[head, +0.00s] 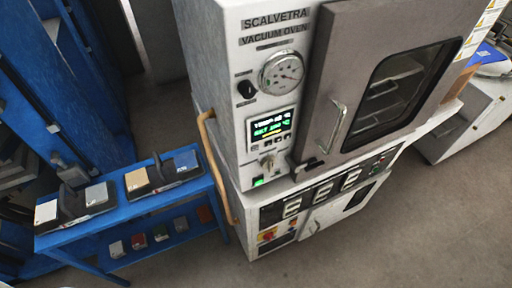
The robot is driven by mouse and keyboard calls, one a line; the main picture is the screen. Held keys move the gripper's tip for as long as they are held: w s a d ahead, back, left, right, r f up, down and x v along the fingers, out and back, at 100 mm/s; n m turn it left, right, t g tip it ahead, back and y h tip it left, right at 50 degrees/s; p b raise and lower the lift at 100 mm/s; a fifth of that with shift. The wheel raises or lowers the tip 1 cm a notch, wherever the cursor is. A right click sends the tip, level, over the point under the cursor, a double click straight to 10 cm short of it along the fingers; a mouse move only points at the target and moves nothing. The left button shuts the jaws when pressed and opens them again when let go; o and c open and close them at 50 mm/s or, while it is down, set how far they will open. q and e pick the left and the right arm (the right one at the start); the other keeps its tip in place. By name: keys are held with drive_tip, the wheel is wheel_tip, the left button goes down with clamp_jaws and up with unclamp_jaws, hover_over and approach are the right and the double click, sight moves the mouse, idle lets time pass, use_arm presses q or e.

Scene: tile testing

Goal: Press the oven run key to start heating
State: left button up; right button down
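The vacuum oven (222,112) stands in the centre of the head view, tilted in the picture. Its grey door (322,92) has a window and a vertical handle (333,126), and it looks closed. The lit display (270,126) on the front panel shows white and green digits, too small to read surely. A row of small keys (268,146) lies just under the display; I cannot read which is the run key. A knob (267,161) and a green-lit switch (258,182) sit below. Neither of my grippers is in view.
A dial gauge (282,71) and a black knob (246,90) are above the display. A lower white cabinet (316,217) carries a red-yellow switch (266,236). A blue cart (130,207) with tile samples stands at left. A tan hose (212,160) runs down the oven's left side. Floor in front is clear.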

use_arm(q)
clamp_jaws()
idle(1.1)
